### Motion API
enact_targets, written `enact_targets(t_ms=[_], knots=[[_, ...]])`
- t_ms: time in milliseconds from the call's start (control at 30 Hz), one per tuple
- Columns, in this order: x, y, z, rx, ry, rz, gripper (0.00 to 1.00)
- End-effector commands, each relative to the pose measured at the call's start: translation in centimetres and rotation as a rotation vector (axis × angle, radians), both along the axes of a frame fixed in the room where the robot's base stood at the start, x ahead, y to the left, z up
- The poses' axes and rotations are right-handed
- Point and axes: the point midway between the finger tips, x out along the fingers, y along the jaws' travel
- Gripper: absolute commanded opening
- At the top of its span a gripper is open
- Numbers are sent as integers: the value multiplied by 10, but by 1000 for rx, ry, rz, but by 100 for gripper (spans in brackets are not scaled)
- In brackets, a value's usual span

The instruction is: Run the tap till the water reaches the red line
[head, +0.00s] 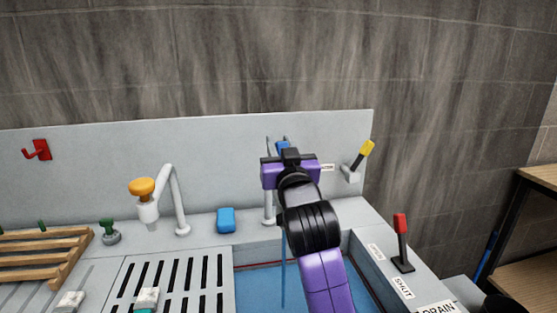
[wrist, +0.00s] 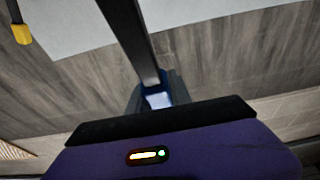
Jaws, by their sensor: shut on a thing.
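My gripper (head: 283,142) is up at the back panel, shut on the blue tap handle (head: 282,147). In the wrist view the blue handle (wrist: 157,98) sits at the jaws, mostly hidden. The tap's grey post (head: 268,208) shows left of my arm; its spout is hidden. A thin blue stream of water (head: 283,275) falls into the basin. Blue water (head: 255,288) lies in the basin. The red line (head: 268,264) shows on the back wall of the basin, just above the water; my arm hides part of the basin.
A red-handled drain lever (head: 401,227) stands right of the basin beside its labels. A yellow-tipped lever (head: 366,148) is on the panel at right. A second tap with an orange knob (head: 141,187), a blue block (head: 226,220) and a wooden rack (head: 45,250) are at left.

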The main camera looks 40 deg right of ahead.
Motion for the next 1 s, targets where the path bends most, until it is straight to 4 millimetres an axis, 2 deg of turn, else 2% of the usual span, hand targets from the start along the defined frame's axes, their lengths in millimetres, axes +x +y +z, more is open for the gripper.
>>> enact_targets(t_ms=[33,400,800,833,933,1000], knots=[[-2,2,-6,-14,-22,0,0],[-15,10,5,-99,-148,0,0],[-17,11,9,-109,-161,0,0],[-17,11,9,-109,-161,0,27],[-17,11,9,-109,-161,0,47],[-17,11,9,-109,-161,0,47]])
